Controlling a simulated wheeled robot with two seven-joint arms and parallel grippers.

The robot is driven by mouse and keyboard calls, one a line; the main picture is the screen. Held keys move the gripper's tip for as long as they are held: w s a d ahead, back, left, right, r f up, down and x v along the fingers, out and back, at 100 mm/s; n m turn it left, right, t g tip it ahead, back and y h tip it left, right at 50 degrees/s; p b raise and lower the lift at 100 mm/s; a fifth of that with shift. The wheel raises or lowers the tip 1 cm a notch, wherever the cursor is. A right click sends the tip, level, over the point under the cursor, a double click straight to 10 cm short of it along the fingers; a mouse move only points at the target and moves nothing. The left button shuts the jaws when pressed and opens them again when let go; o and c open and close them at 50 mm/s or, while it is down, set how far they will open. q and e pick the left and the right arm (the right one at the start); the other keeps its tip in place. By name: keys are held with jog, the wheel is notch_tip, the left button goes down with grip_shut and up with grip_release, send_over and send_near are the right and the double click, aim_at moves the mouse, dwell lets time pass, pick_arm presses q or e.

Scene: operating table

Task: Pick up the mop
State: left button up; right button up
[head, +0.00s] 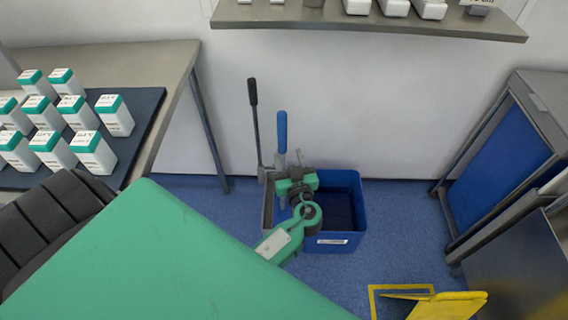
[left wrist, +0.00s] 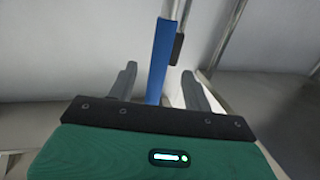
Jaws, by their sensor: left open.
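The mop stands upright in the blue bucket (head: 340,240), and its blue handle (head: 282,132) rises above the rim. My left gripper (head: 290,160) is at the handle's lower part, over the bucket. In the left wrist view the blue handle (left wrist: 161,55) passes between the two spread fingers of the left gripper (left wrist: 160,85). The fingers are open, and I see no grip on the handle. The mop's head is hidden by my arm and the bucket. My right gripper is not in view.
A black-tipped grey lever (head: 254,110) rises just left of the mop. A yellow floor sign (head: 450,305) lies front right, and a metal cart (head: 510,150) stands at right. A wall shelf (head: 370,24) hangs above.

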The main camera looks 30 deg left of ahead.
aim_at(283, 141)
pick_arm(q)
jog(key=x, duration=0.2)
jog(key=shift+w+a, duration=0.25)
jog(key=shift+w+a+r+p, duration=0.15)
jog(key=shift+w+a+p, duration=0.05)
jog(key=shift+a+p, duration=0.1)
jog(key=x, duration=0.3)
jog(key=shift+w+a+r+p, duration=0.15)
jog(key=shift+w+r+p, duration=0.1)
jog(key=shift+p, duration=0.15)
jog(key=shift+w+a, duration=0.3)
jog(key=shift+a, duration=0.05)
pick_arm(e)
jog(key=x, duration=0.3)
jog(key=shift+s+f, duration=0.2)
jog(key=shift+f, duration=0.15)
pick_arm(q)
jog(key=c, duration=1)
